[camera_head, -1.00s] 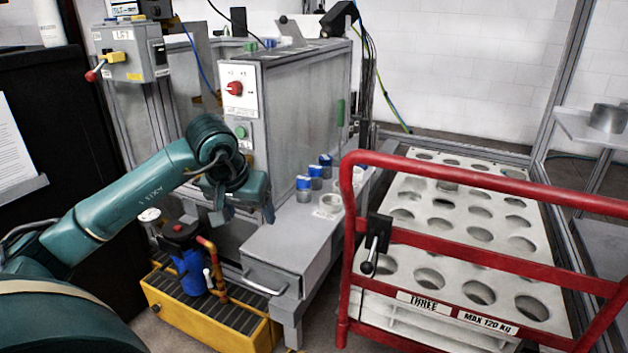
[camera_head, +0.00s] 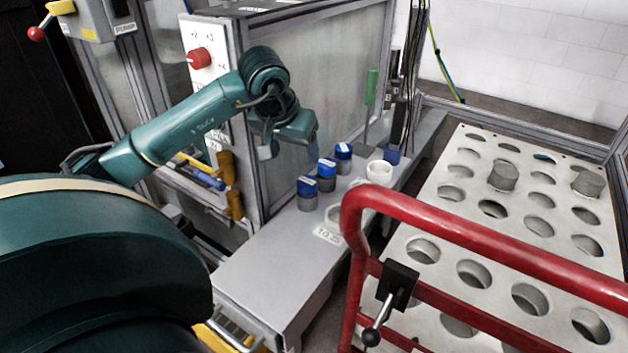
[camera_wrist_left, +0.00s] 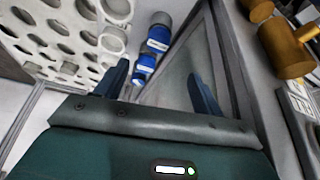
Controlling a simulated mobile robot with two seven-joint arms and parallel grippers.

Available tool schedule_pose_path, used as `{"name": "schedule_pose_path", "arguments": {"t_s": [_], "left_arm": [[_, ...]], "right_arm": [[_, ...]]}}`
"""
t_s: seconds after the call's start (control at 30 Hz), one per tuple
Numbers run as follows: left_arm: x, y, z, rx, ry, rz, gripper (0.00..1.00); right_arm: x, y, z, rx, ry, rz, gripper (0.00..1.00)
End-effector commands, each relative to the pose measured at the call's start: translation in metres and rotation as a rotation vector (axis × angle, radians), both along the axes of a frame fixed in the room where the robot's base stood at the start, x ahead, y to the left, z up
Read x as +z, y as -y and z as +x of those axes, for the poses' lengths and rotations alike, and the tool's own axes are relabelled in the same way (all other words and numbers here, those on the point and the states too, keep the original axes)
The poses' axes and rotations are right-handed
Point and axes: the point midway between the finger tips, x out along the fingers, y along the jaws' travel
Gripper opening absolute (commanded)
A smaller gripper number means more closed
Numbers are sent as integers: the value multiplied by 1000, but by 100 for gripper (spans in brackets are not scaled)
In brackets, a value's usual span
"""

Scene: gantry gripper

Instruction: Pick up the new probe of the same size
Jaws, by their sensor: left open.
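Three grey probes with blue caps stand upright in a row on the grey bench (camera_head: 265,280): the near probe (camera_head: 308,197), the middle probe (camera_head: 326,177) and the far probe (camera_head: 343,159). Their caps carry white labels too small to read. My left gripper (camera_head: 289,152) is open and empty, above and just left of the row, apart from the probes. In the left wrist view the gripper (camera_wrist_left: 160,82) has its two blue fingers spread, with blue-capped probes (camera_wrist_left: 157,38) beyond the left finger. My right gripper is not in view.
White ring holders (camera_head: 379,172) stand right of the probes, by a label plate (camera_head: 327,235). A red cart rail (camera_head: 470,238) crosses in front of a white rack (camera_head: 455,222) with round holes. The cabinet wall (camera_head: 310,75) rises behind the gripper. The bench's near end is clear.

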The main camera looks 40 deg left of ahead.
Motion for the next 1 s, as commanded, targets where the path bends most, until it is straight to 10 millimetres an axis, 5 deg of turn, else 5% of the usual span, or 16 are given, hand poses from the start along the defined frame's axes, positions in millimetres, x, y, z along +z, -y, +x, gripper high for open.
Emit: {"name": "schedule_pose_path", "arguments": {"t_s": [0.3,1.0], "left_arm": [[-55,-6,22,0,-2,-5,68],[-116,-12,50,1,-1,-2,68]], "right_arm": [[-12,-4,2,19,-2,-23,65],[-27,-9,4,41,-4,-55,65]]}}
